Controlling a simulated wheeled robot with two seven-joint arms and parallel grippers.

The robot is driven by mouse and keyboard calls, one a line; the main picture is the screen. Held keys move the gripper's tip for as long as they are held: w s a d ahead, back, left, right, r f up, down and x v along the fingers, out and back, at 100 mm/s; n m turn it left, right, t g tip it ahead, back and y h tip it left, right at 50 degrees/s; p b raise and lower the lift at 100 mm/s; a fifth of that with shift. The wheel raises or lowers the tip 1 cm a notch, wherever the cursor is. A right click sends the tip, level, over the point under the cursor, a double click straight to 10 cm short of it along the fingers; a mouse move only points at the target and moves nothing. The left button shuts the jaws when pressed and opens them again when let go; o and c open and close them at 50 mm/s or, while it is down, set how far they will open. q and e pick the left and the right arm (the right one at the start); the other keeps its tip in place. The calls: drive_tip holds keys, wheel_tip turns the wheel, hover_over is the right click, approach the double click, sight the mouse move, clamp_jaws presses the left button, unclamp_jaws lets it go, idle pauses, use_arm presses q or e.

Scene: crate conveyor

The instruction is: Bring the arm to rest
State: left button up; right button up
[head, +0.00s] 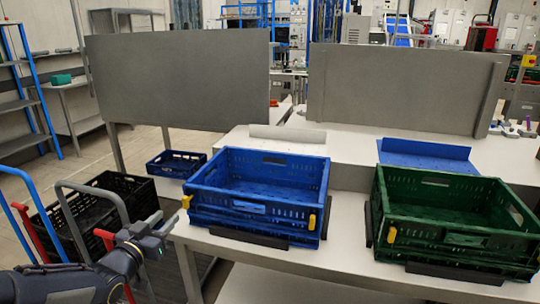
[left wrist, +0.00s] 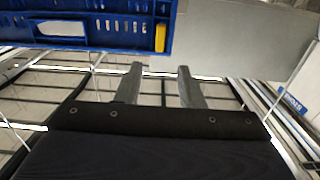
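My left gripper (head: 164,225) comes in at the lower left of the head view, beside the left front corner of the table and apart from the crates. In the left wrist view its two fingers (left wrist: 158,88) stand apart with nothing between them. My right gripper is in neither view. A blue crate (head: 259,208) with yellow clips stands on the white table; its side also shows at the top of the left wrist view (left wrist: 90,30). A green crate (head: 458,239) stands to its right.
The white table (head: 300,262) has a clear strip in front of the crates. A black crate (head: 135,190) and grey and red cart handles (head: 85,190) stand close to my left arm. A small blue crate (head: 177,163) sits behind. Grey panels (head: 180,75) rise at the back.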

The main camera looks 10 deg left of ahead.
use_arm(q)
drive_tip(key=s+d+f+n+g+h, duration=0.1)
drive_tip(key=s+d+f+g, duration=0.1)
drive_tip(key=s+d+g, duration=0.5)
drive_tip(key=s+d+f+n+g+h, duration=0.15)
drive_tip(key=s+d, duration=0.35)
drive_tip(key=s, duration=0.7)
drive_tip(key=s+d+f+g, duration=0.2)
drive_tip(key=s+d+g, duration=0.3)
drive_tip(key=s, duration=0.4)
wheel_tip(320, 180, up, 12)
drive_tip(key=t+p, duration=0.1)
drive_tip(key=p, duration=1.1)
drive_tip(key=shift+w+d, duration=0.15)
drive_tip(key=shift+d, duration=0.15)
